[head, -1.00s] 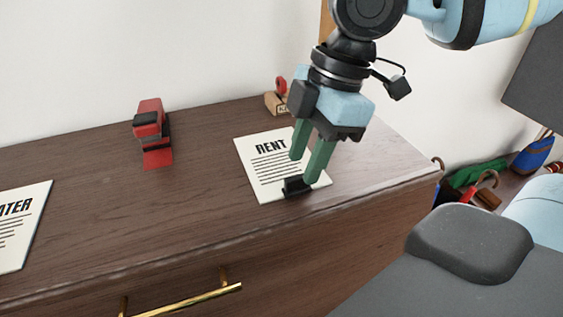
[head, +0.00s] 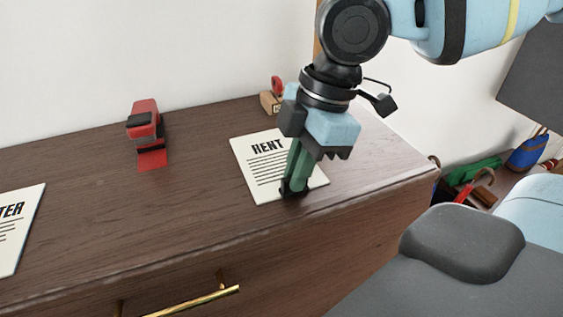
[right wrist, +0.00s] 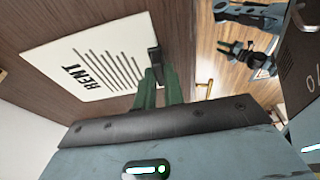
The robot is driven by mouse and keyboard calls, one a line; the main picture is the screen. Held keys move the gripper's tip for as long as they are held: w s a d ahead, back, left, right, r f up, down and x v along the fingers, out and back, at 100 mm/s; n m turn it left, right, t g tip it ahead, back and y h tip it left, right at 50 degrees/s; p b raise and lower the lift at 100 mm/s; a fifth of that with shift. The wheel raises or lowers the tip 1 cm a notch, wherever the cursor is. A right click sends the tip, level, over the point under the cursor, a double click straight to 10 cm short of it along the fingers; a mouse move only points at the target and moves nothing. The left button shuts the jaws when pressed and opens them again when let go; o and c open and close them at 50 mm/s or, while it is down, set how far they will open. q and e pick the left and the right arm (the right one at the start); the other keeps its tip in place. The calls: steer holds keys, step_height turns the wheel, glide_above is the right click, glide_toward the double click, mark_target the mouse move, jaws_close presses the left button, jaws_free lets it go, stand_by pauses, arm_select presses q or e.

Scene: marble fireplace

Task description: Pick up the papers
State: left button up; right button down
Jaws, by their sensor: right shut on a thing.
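The paper headed RENT (head: 262,160) lies on the brown dresser top near its front edge; it also shows in the right wrist view (right wrist: 95,58). A small black clip (head: 285,191) sits at the paper's front edge, and shows in the right wrist view (right wrist: 154,56). My right gripper (head: 293,187) points down with its green fingers closed together on the black clip. A second paper (head: 14,228), its heading partly cut off and ending in TER, lies at the left of the dresser top. My left gripper is not in the head view.
A red and black tape dispenser (head: 148,135) stands between the papers, towards the wall. A small wooden item with a red part (head: 271,100) stands at the back. Brass handle (head: 195,300) is on the dresser front. Several items lie beyond the right end.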

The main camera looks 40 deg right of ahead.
step_height(320, 180, up, 10)
steer(key=shift+p, duration=0.4)
